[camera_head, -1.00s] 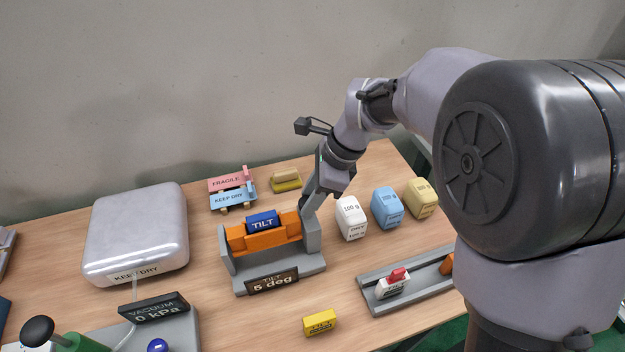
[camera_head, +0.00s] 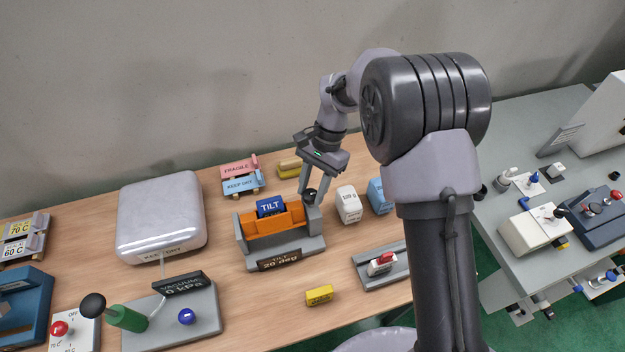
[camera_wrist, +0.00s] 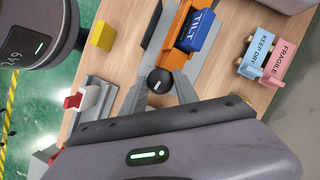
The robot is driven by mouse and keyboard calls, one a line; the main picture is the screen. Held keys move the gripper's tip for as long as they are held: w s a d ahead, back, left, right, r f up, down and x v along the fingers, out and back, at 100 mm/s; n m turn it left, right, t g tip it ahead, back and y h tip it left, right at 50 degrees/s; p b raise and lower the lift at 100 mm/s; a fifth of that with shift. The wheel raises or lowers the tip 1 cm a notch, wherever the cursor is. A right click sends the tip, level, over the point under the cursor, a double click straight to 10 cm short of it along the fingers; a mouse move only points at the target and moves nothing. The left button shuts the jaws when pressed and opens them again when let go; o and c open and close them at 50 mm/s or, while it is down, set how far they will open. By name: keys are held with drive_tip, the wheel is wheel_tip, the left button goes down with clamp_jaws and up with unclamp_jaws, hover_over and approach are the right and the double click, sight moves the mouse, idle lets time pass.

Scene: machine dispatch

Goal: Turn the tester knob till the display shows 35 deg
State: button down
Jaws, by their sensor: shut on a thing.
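The tilt tester (camera_head: 280,247) stands on the wooden table, a grey frame with an orange cradle (camera_head: 290,219) that holds a blue block marked TILT (camera_head: 270,207). Its display (camera_head: 279,260) reads 20 deg. The black knob (camera_head: 309,195) is at the tester's right end; it also shows in the wrist view (camera_wrist: 159,81) with a white pointer line. My gripper (camera_head: 315,188) reaches down from above and is shut on the knob, with a finger on each side of it. In the wrist view my gripper (camera_wrist: 161,92) shows both fingers at the knob.
White (camera_head: 348,205) and blue (camera_head: 380,196) weights stand right of the tester. Pink and light-blue labelled blocks (camera_head: 240,184) lie behind it. A yellow block (camera_head: 319,295) and a grey slide fixture (camera_head: 384,268) are in front. A vacuum rig (camera_head: 175,315) is at left.

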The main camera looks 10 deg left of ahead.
drive_tip(key=n+h+p, duration=0.1)
drive_tip(key=n+p, duration=0.1)
drive_tip(key=n, duration=0.1)
drive_tip(key=n+h+p, duration=0.1)
drive_tip(key=n+p, duration=0.1)
drive_tip(key=n, duration=0.1)
drive_tip(key=shift+a+r+n+h, duration=0.1)
drive_tip(key=shift+a+n+h, duration=0.05)
drive_tip(key=shift+n+h, duration=0.15)
drive_tip(key=n+h+p, duration=0.1)
drive_tip(key=n, duration=0.1)
drive_tip(key=n+p, duration=0.1)
drive_tip(key=n, duration=0.1)
drive_tip(key=shift+a+n+h, duration=0.15)
drive_tip(key=shift+n+h, duration=0.25)
drive_tip(key=shift+n+t, duration=0.3)
drive_tip(key=c, duration=1)
unclamp_jaws()
drive_tip(key=shift+o, duration=0.2)
drive_tip(key=p+v, duration=0.3)
drive_tip(key=v, duration=1.4)
